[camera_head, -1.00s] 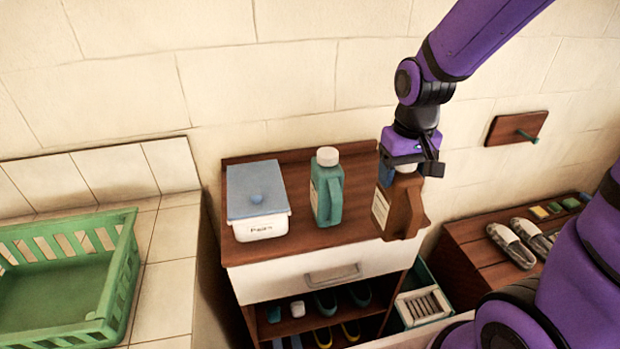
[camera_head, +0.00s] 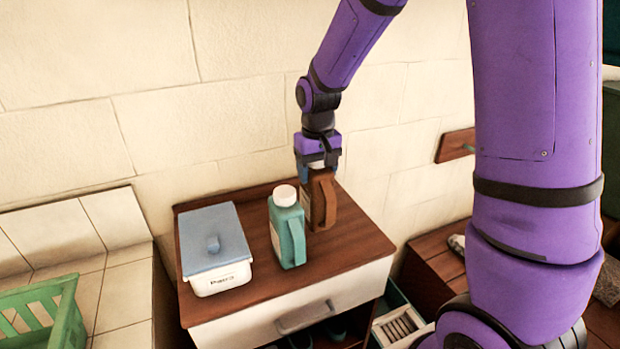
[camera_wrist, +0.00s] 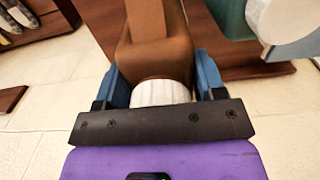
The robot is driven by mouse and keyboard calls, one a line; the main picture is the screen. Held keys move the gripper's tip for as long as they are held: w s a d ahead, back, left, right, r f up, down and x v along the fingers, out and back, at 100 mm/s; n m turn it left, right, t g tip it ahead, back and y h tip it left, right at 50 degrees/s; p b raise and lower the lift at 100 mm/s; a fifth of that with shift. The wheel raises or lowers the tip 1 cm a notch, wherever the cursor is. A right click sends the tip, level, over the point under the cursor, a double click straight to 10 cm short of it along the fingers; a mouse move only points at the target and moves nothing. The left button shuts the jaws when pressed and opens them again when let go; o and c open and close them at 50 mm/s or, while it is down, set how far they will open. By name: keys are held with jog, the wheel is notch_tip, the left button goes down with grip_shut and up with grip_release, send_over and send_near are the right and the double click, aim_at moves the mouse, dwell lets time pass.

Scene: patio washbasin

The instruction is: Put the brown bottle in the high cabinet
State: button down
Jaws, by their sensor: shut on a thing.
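The brown bottle (camera_head: 322,199) has a handle and a white cap, and it is at the right rear of the small wooden-topped cabinet in the head view. My gripper (camera_head: 318,166) comes from above and is shut on the bottle near its cap. In the wrist view my gripper's blue fingers (camera_wrist: 162,88) stand on both sides of the white cap and brown neck (camera_wrist: 155,58). The bottle looks upright. I cannot tell whether its base touches the top. No high cabinet can be made out for certain.
A green bottle (camera_head: 287,230) with a white cap stands close beside the brown one. A white box with a blue lid (camera_head: 212,240) stands left on the cabinet top (camera_head: 345,250). A green basket (camera_head: 45,315) is at lower left. A wall peg board (camera_head: 455,146) is at right.

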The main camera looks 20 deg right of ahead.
jog(key=shift+w+a+f, duration=0.1)
jog(key=shift+w+f, duration=0.65)
jog(key=shift+f, duration=0.2)
jog(key=shift+w+a+f, duration=0.1)
jog(key=shift+w+f, duration=0.6)
jog(key=shift+f, duration=0.35)
jog(key=shift+c, duration=1)
grip_release()
